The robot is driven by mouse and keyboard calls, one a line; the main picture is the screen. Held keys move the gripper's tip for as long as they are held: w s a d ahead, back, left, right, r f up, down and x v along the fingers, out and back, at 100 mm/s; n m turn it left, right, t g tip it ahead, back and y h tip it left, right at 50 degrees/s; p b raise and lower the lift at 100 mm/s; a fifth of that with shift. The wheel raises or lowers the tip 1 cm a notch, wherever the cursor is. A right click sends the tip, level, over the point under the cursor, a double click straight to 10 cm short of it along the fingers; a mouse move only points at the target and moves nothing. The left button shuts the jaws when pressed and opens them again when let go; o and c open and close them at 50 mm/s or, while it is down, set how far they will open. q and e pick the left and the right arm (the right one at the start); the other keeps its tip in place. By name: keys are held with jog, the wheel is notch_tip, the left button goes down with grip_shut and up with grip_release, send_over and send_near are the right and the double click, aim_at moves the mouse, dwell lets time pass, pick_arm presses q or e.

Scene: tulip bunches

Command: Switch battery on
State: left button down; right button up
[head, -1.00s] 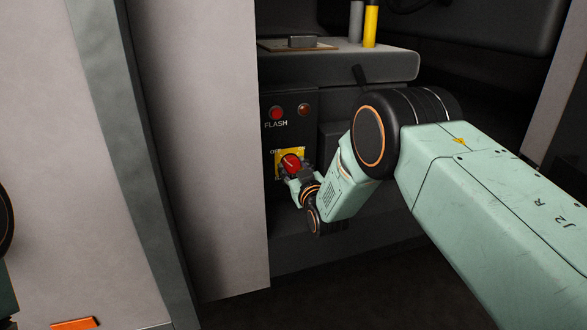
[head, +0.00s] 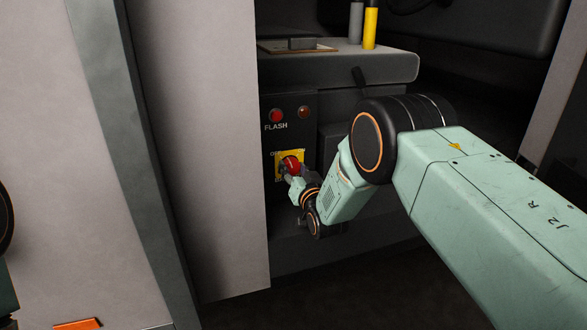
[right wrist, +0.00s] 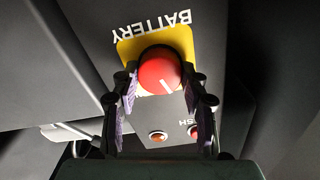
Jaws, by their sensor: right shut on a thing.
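The battery switch is a red round knob (head: 291,163) on a yellow plate (head: 299,156), set in a dark panel at the middle of the head view. My right gripper (head: 290,174) is at the knob, shut on it. In the right wrist view, which is upside down, the red knob (right wrist: 159,70) sits between the two fingers of my right gripper (right wrist: 163,88), below the word BATTERY. A white mark on its face points down and slightly right in that view. The lettering beside the plate is partly hidden. My left gripper is not in view.
Above the knob are a red FLASH button (head: 277,115) and a dim amber lamp (head: 304,111). A grey ledge (head: 340,68) juts out above the panel. A pale wall panel (head: 200,150) stands close on the left.

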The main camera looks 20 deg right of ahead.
jog(key=m+p, duration=0.1)
jog(key=m, duration=0.5)
jog(key=shift+d+r+m, duration=0.1)
jog(key=shift+m, duration=0.2)
jog(key=m, duration=0.6)
dwell(0.4)
jog(key=o, duration=1.1)
jog(key=shift+o, duration=0.2)
jog(key=shift+s, duration=0.1)
jog(key=s, duration=1.1)
jog(key=shift+s+d, duration=0.2)
jog(key=shift+s, duration=0.2)
